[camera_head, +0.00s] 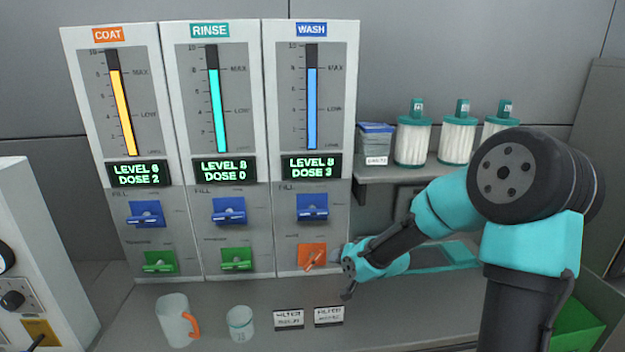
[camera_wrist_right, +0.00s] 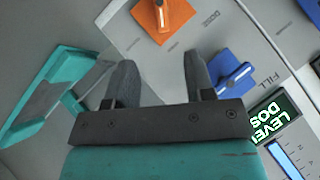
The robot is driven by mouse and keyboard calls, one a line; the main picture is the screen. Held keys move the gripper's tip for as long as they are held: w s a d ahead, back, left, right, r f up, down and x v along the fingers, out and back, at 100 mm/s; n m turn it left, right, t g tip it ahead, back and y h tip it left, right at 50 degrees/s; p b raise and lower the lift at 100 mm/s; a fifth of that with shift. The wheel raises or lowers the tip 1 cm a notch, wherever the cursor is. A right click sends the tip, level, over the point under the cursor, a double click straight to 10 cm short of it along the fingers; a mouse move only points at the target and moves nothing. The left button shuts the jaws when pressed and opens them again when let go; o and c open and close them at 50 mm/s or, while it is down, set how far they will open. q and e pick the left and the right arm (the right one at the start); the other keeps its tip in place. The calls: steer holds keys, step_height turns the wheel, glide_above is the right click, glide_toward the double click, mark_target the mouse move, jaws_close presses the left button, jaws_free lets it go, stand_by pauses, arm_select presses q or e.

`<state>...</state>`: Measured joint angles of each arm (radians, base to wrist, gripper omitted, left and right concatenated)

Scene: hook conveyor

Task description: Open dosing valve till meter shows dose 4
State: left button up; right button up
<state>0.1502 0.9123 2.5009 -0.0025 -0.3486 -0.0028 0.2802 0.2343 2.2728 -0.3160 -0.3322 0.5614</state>
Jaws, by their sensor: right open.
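The WASH panel (camera_head: 325,110) has a lit meter (camera_head: 308,167) reading level 8, dose 3. Below it are a blue fill valve (camera_head: 312,207) and an orange dosing valve (camera_head: 312,257) whose handle stands at a slant. My right gripper (camera_head: 347,275) is beside the orange valve, to its right, apart from it. In the right wrist view the gripper (camera_wrist_right: 160,65) is open and empty, with the orange valve (camera_wrist_right: 162,16) beyond the fingertips and the blue valve (camera_wrist_right: 236,76) to the right. The meter (camera_wrist_right: 275,118) is partly cut off there. My left gripper is out of view.
COAT (camera_head: 120,105) and RINSE (camera_head: 213,105) panels stand left, with blue and green valves. A jug (camera_head: 174,318), a cup (camera_head: 240,323) and two filter labels (camera_head: 289,318) are on the bench below. White filters (camera_head: 413,142) stand on a shelf at right.

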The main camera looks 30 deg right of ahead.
mark_target(317, 258)
steer(key=w+d+r+n+g+y, duration=0.1)
steer(key=w+d+r+g+y, duration=0.1)
steer(key=w+d+r+g, duration=0.1)
steer(key=shift+w+d+r+g+y, duration=0.4)
steer(key=shift+w+d, duration=0.3)
steer(key=shift+d, duration=0.1)
steer(key=shift+f, duration=0.15)
steer(key=x, duration=1.7)
steer(key=shift+w, duration=0.1)
steer(key=shift+c, duration=0.4)
jaws_close()
